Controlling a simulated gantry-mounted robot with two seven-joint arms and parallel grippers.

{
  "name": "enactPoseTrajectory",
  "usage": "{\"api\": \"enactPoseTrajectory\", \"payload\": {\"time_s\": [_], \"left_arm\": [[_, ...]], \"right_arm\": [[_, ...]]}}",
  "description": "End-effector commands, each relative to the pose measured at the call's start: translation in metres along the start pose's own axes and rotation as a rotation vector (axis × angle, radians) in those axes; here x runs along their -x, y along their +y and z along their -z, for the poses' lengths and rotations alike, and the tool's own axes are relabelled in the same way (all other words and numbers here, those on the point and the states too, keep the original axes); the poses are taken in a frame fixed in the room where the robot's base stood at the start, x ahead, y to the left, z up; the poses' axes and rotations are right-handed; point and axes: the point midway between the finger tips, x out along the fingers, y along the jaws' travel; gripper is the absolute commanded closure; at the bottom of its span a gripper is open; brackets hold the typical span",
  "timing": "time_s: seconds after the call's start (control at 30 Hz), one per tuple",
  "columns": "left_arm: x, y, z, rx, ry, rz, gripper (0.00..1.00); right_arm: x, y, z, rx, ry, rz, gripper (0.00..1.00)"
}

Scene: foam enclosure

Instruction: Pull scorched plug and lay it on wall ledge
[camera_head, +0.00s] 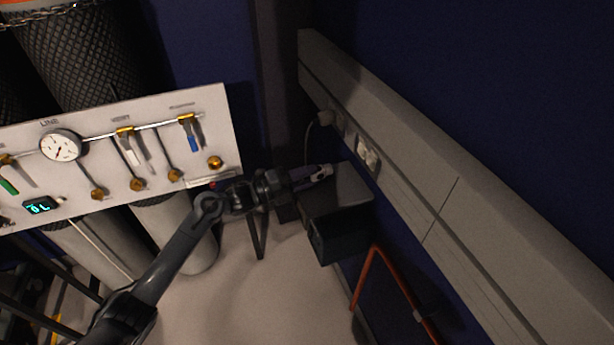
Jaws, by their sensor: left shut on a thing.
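My left gripper (318,174) reaches in from the left and is shut on a small pale piece (326,169) that looks like the plug. It is too small to make out scorch marks. The gripper is over or just beside the top of a dark box, apart from the wall outlets. The wall ledge (440,170) is the long grey trunking running diagonally along the blue wall. A pale outlet (368,154) with dark marks is set in its face. A grey plug-like fitting (326,117) with a thin cable sits farther along it. My right gripper is out of view.
The dark box (340,240) stands below the outlets. An orange-red pipe (365,275) bends in front of the wall at lower right. A white valve panel (225,130) with a gauge (61,146) and levers stands at left, before tall cylinders (85,60). The ledge top looks clear.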

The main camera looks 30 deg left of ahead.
Motion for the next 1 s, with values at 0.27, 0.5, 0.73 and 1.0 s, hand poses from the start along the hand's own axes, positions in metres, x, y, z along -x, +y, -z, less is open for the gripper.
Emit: {"api": "enactPoseTrajectory", "payload": {"time_s": [0.27, 0.5, 0.73, 1.0], "left_arm": [[0.000, 0.000, 0.000, 0.000, 0.000, 0.001, 0.38], [0.000, 0.000, 0.000, 0.000, 0.000, 0.001, 0.37], [0.007, -0.001, -0.001, -0.001, -0.001, -0.002, 0.37], [0.048, -0.002, 0.000, 0.000, -0.001, -0.004, 0.37]], "right_arm": [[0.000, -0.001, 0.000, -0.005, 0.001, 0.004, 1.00], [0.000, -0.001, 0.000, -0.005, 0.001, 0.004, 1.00], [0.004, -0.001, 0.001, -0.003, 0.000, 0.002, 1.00], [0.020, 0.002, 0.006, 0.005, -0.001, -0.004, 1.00]]}}
